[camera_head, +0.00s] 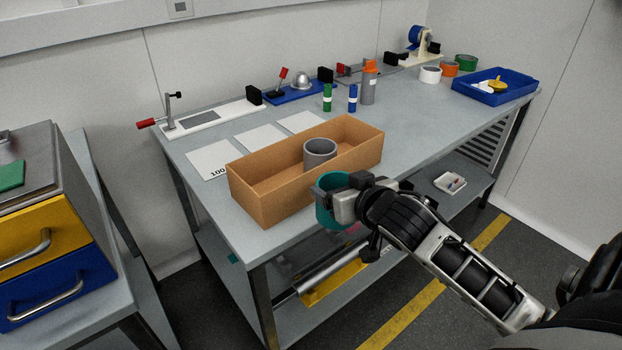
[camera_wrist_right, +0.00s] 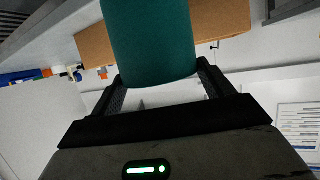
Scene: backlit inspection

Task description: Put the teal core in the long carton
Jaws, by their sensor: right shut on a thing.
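The teal core (camera_head: 327,212) is a short hollow cylinder in the head view, at the front side of the long carton (camera_head: 276,205). My right gripper (camera_head: 337,203) is shut on the teal core. In the right wrist view the teal core (camera_wrist_right: 150,40) fills the space between the fingers of my right gripper (camera_wrist_right: 160,85). The long carton is an open brown box on the bench, with a grey core (camera_head: 319,148) standing inside it. Part of the carton (camera_wrist_right: 222,20) shows behind the teal core in the wrist view. My left gripper is not in view.
White sheets (camera_head: 212,160) lie behind the carton. Green (camera_head: 327,97) and blue (camera_head: 352,98) markers and a grey orange-topped bottle (camera_head: 369,85) stand at the back. A blue tray (camera_head: 497,88) sits at the right end. Bench surface (camera_head: 420,125) right of the carton is clear.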

